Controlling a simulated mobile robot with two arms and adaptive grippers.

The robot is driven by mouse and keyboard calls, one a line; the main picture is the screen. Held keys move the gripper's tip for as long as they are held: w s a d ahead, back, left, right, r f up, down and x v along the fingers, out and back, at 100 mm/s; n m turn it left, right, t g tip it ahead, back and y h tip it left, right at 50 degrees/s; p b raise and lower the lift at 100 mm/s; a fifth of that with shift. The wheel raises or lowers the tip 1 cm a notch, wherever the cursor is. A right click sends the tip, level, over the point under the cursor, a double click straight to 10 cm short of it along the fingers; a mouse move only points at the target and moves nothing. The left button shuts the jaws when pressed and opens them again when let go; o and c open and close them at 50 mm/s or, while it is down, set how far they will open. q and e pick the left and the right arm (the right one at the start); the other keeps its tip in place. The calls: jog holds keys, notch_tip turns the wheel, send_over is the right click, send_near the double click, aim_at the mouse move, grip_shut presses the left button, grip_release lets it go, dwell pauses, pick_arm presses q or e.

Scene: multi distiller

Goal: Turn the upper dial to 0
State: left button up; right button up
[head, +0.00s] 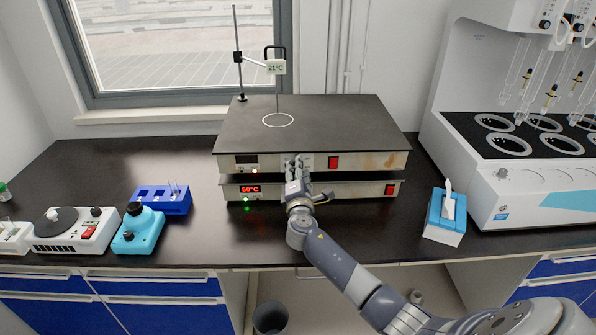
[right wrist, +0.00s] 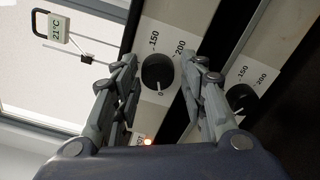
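Two flat hotplates are stacked on the bench, the upper hotplate (head: 360,125) over the lower hotplate (head: 350,189). My right gripper (head: 297,162) is in front of the upper panel and hides that dial in the head view. In the right wrist view my right gripper (right wrist: 160,85) is open, one finger each side of the upper dial, with visible gaps. My left gripper is out of view.
The lower dial (right wrist: 241,97) sits close beside the right finger in the wrist view. The lower display (head: 250,189) reads 50°C; the upper display (head: 246,159) looks dark. Red switches (head: 334,162) are on the panels. A tissue box (head: 445,217) stands right, a blue rack (head: 160,199) left.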

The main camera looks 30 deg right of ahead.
jog(key=shift+r, duration=0.1)
jog(key=v, duration=1.2)
dwell(0.4)
